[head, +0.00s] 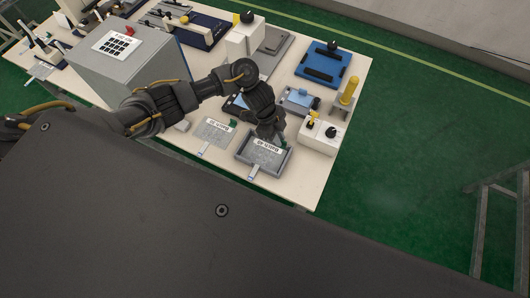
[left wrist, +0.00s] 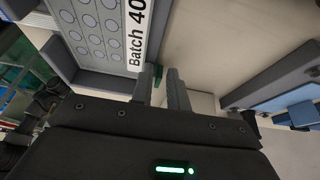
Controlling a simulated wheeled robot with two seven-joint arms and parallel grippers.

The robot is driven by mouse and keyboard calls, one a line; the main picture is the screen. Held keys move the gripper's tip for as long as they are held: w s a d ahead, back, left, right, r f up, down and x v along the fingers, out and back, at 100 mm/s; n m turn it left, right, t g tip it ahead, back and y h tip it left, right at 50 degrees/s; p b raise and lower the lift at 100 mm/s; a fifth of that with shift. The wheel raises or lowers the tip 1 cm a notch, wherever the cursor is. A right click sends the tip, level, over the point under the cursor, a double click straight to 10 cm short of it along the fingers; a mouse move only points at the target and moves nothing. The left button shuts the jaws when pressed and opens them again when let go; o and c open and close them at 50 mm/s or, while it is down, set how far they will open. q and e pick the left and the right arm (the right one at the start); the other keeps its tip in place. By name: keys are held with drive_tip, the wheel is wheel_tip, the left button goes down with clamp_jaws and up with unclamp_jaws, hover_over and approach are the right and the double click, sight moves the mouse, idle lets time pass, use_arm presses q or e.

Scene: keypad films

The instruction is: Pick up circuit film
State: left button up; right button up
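A grey circuit film (head: 262,157) with a white label lies in a shallow grey tray (head: 243,168) near the table's front edge. In the left wrist view the film (left wrist: 88,28) shows rows of round marks and a label reading "Batch 40". A second grey labelled film (head: 212,133) lies to the left. My left gripper (head: 281,140) is at the tray's far right corner, beside the film's label end. In the left wrist view its fingers (left wrist: 162,76) are slightly apart, with a small green tab (left wrist: 157,73) at the tips. My right gripper is not in view.
A white control box (head: 322,136) with knobs stands right of the tray, near a yellow post (head: 349,92). A blue fixture (head: 323,65) is farther back. A large grey keypad box (head: 125,68) stands at the left.

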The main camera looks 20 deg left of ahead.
use_arm(q)
clamp_jaws()
drive_tip(key=shift+w+r, duration=0.1)
drive_tip(key=shift+r, duration=0.5)
drive_tip(key=w+a+r+b, duration=0.5)
drive_tip(key=w+r+b, duration=0.1)
drive_tip(key=w+r, duration=0.65)
drive_tip(key=s+d+r+n+t, duration=0.2)
drive_tip(key=s+d+r+n, duration=0.3)
drive_tip(key=d, duration=0.3)
drive_tip(key=s+d+r+n+t+y, duration=0.1)
drive_tip(key=s+d+r+n, duration=0.1)
drive_tip(key=s, duration=0.8)
drive_tip(key=shift+s+d+r+n, duration=0.15)
drive_tip(key=shift+s+d+n, duration=0.1)
drive_tip(key=shift+d+n, duration=0.2)
